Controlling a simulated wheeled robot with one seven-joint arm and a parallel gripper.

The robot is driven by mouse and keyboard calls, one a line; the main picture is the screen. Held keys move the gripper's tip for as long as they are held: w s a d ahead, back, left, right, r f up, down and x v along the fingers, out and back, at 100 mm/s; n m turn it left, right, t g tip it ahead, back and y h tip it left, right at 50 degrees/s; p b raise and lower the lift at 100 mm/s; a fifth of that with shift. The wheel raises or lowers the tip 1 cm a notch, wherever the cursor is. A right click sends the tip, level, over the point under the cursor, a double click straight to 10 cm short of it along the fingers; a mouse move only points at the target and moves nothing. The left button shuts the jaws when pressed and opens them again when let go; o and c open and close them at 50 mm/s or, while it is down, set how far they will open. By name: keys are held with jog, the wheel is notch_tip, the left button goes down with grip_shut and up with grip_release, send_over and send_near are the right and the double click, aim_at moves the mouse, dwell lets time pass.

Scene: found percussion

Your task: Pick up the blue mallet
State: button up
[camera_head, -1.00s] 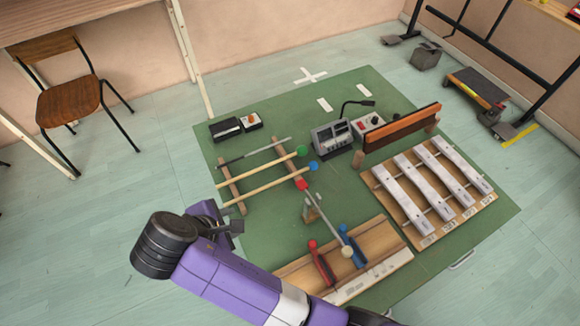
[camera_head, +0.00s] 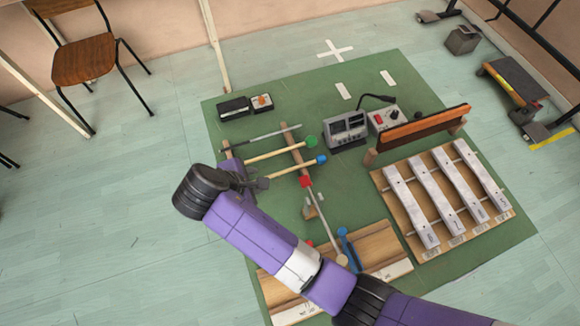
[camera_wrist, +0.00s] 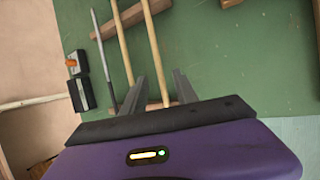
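The blue mallet (camera_head: 296,170) has a blue ball head and a pale wooden shaft. It lies across two wooden rails on the green mat, next to the green mallet (camera_head: 283,149). In the wrist view the blue mallet's shaft (camera_wrist: 154,50) runs down between the two fingers, and its head is out of that view. My gripper (camera_head: 259,184) is open at the handle end of the blue mallet. The wrist view shows the fingers (camera_wrist: 160,76) apart, one on each side of the shaft, with no clear contact. The green mallet's shaft (camera_wrist: 123,50) lies just left of the left finger.
A thin grey rod (camera_head: 255,140) lies beyond the green mallet. A red-tipped rod (camera_head: 322,215) and a wooden board (camera_head: 385,245) with a blue upright piece (camera_head: 347,246) lie nearer. Metal bars (camera_head: 427,183) stand right; a grey device (camera_head: 346,130) stands behind.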

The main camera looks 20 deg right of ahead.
jog(key=shift+x, duration=1.4)
jog(key=shift+s+a, duration=0.1)
grip_shut()
